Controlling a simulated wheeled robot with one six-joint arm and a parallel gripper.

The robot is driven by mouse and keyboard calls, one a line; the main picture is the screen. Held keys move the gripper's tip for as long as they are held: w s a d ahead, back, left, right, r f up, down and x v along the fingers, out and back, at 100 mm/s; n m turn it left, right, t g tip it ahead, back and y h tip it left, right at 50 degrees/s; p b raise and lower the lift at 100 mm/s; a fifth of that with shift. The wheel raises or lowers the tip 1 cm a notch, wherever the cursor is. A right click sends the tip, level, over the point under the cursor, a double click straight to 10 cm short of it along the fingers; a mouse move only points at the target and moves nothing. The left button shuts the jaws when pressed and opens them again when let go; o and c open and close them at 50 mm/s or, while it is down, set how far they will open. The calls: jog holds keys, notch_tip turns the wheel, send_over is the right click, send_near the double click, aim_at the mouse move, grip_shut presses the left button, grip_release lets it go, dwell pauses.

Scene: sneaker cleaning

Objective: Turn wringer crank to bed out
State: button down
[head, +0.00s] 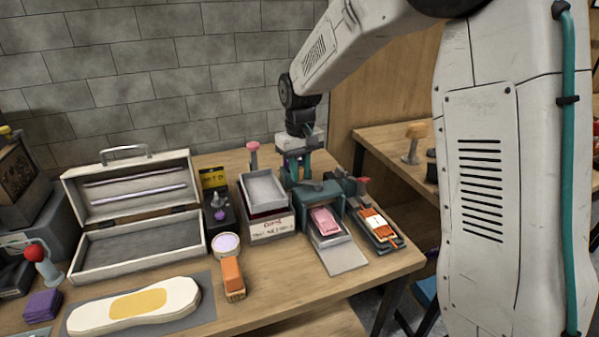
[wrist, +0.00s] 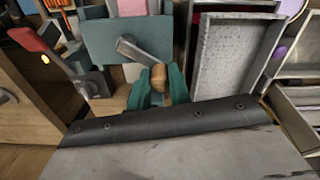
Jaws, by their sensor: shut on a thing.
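The wringer (head: 317,193) is a teal box at the right part of the bench. It also shows in the wrist view (wrist: 100,42). A grey bed (head: 343,258) extends from its front, with a pink pad (head: 325,220) on it. In the wrist view the crank (wrist: 134,50) is a grey arm ending in a wooden knob (wrist: 159,76). My gripper (wrist: 159,92) has its teal fingers shut around this knob. In the head view my gripper (head: 296,170) is behind the wringer, pointing down, and the knob is hard to see there.
A grey tray (head: 263,187) on a labelled box stands close to the left of the wringer. A red-handled lever (wrist: 30,40) and an orange-and-white item on a tray (head: 377,225) are on its other side. An open case (head: 140,250) and an orange brush (head: 232,278) are farther left.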

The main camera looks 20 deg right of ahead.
jog(key=d+m, duration=0.1)
jog(key=m, duration=0.2)
jog(key=w+d+m, duration=0.1)
jog(key=m, duration=0.3)
jog(key=w+d+m, duration=0.1)
jog(key=d+m, duration=0.1)
jog(key=m, duration=0.2)
jog(key=shift+w, duration=0.1)
jog(key=shift+d, duration=0.1)
dwell(0.4)
jog(key=c, duration=1.3)
grip_release()
notch_tip(320, 180, up, 8)
jog(key=shift+f, duration=0.1)
